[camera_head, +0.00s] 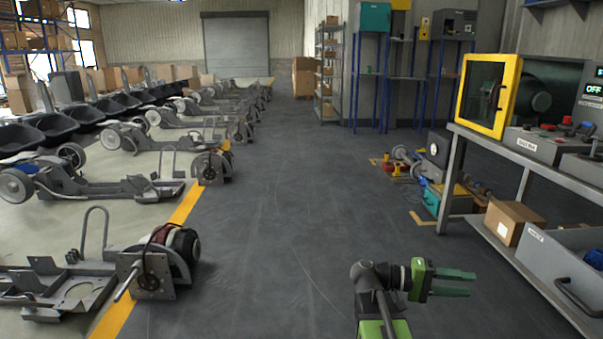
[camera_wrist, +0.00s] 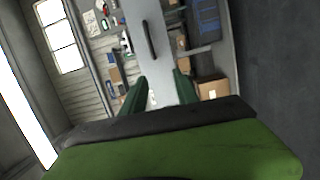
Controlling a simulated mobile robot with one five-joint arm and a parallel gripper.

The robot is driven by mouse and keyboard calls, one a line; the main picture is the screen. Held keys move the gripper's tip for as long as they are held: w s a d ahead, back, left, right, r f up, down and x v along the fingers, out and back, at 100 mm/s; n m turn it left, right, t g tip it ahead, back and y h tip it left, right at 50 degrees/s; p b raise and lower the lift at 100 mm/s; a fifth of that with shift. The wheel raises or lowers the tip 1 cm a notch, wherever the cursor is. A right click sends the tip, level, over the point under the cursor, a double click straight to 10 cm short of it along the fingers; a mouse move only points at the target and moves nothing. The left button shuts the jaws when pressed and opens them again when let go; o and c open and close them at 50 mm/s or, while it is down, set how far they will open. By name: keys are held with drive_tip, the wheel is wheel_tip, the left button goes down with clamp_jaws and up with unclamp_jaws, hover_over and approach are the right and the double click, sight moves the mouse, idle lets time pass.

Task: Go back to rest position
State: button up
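My gripper (camera_head: 470,284) is at the lower right of the head view, on my dark and green arm, with its green fingers pointing right towards the workbench. In the wrist view its two green fingers (camera_wrist: 160,77) stand apart with nothing held between them. A grey surface with a dark handle (camera_wrist: 149,42) shows beyond the fingers, at a distance.
A grey workbench (camera_head: 468,132) on the right carries a yellow-framed machine (camera_head: 461,91). A grey drawer bin (camera_head: 548,262) and a cardboard box (camera_head: 513,222) sit on its lower shelf. Chassis (camera_head: 62,285) stand in rows at left. The dark aisle (camera_head: 270,230) between is clear.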

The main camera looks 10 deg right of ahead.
drive_tip(key=w+a+f+n+t+y+p, duration=0.1)
drive_tip(key=w+a+f+n+t+y, duration=0.1)
drive_tip(key=a+f+y, duration=0.65)
drive_tip(key=w+a+f+n+t+y+p, duration=0.1)
drive_tip(key=a+f+t+y+p, duration=0.2)
drive_tip(key=a, duration=1)
drive_tip(key=w+a+f+n+t+y, duration=0.1)
drive_tip(key=w+a+f+n+y, duration=0.1)
drive_tip(key=a+f+y, duration=0.7)
wheel_tip(320, 180, up, 40)
drive_tip(key=a+h+p, duration=0.1)
drive_tip(key=h+p, duration=0.2)
drive_tip(key=p, duration=3.5)
drive_tip(key=shift+a+h, duration=0.35)
drive_tip(key=shift+s, duration=0.1)
